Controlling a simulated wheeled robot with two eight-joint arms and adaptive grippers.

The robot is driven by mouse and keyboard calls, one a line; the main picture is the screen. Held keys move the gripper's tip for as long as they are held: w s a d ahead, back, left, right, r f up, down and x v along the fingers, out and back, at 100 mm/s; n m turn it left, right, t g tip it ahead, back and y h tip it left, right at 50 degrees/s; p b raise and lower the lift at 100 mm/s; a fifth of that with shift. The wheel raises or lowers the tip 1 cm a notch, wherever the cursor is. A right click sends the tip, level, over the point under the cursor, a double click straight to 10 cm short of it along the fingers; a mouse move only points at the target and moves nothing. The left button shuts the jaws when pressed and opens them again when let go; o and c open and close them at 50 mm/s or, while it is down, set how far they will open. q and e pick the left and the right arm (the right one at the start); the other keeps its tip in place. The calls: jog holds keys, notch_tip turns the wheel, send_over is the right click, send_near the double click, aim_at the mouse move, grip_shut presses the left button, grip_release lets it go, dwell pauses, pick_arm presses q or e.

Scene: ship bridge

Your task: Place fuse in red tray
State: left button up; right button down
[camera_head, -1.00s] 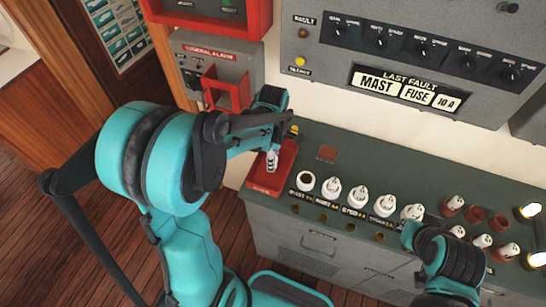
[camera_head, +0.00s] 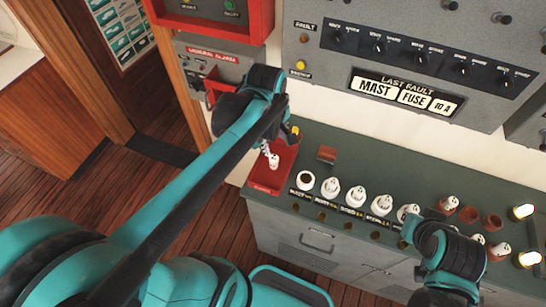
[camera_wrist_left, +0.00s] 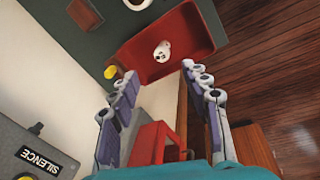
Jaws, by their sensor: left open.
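The red tray (camera_head: 266,184) sits at the left end of the green counter top, and it also shows in the left wrist view (camera_wrist_left: 190,32). A white fuse (camera_head: 273,161) is inside the tray; the left wrist view shows its rounded end (camera_wrist_left: 162,51) facing the camera. My left gripper (camera_wrist_left: 159,72) is open, its two fingers apart and nothing between them, just short of the tray and apart from the fuse. In the head view, my arm partly hides this gripper (camera_head: 276,138). My right gripper (camera_head: 411,230) is over the counter's front at right; its fingers do not show clearly.
An empty white-rimmed socket (camera_head: 306,180) is right of the tray, followed by a row of white fuses (camera_head: 355,196). A small brown block (camera_head: 327,154) lies behind. A red alarm frame (camera_wrist_left: 150,143) and the grey wall panel (camera_wrist_left: 35,150) are close to my left gripper.

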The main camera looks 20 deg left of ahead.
pick_arm(q)
jog(key=s+d+m+t, duration=0.2)
jog(key=s+m+t, duration=0.3)
jog(key=m, duration=0.9)
jog(key=shift+s+d+f, duration=0.15)
jog(key=shift+s+d, duration=0.25)
jog(key=shift+s, duration=0.75)
